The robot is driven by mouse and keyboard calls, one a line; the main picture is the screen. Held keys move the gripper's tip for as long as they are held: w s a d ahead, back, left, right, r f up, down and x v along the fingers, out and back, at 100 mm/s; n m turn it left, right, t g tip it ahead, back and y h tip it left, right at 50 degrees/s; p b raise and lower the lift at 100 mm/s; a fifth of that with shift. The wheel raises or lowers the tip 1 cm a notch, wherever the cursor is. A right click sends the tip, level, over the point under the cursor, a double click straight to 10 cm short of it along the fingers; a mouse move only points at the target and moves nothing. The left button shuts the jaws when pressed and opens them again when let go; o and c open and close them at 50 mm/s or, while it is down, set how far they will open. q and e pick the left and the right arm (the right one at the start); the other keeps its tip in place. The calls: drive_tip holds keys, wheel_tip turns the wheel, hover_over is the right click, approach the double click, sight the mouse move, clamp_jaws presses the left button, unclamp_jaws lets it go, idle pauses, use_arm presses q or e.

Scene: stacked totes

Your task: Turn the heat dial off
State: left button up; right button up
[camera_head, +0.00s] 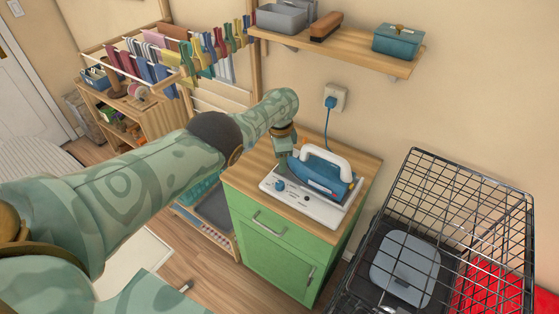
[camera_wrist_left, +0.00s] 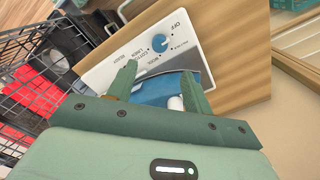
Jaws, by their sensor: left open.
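The heat dial (camera_wrist_left: 160,42) is a blue knob on the white control panel (camera_wrist_left: 108,72) of the iron's base. Printed labels, including OFF at the upper right, ring it; its pointer direction is too small to tell. In the head view the dial (camera_head: 280,186) sits at the base's left front. The blue iron (camera_head: 325,178) with a white handle rests on the base, right of the dial. My left gripper (camera_head: 283,168) is open and empty above the base, near the dial. In the wrist view its fingertips (camera_wrist_left: 159,70) are spread just short of the dial. My right gripper is not in view.
The base stands on a green cabinet (camera_head: 268,258) with a wooden top. A blue cord runs to a wall outlet (camera_head: 336,97). A black wire crate (camera_head: 455,215) stands to the right. A shelf (camera_head: 350,55) hangs above, and a drying rack (camera_head: 130,45) is at the left.

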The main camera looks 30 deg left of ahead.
use_arm(q)
wheel_tip(320, 180, up, 5)
drive_tip(key=p, duration=0.3)
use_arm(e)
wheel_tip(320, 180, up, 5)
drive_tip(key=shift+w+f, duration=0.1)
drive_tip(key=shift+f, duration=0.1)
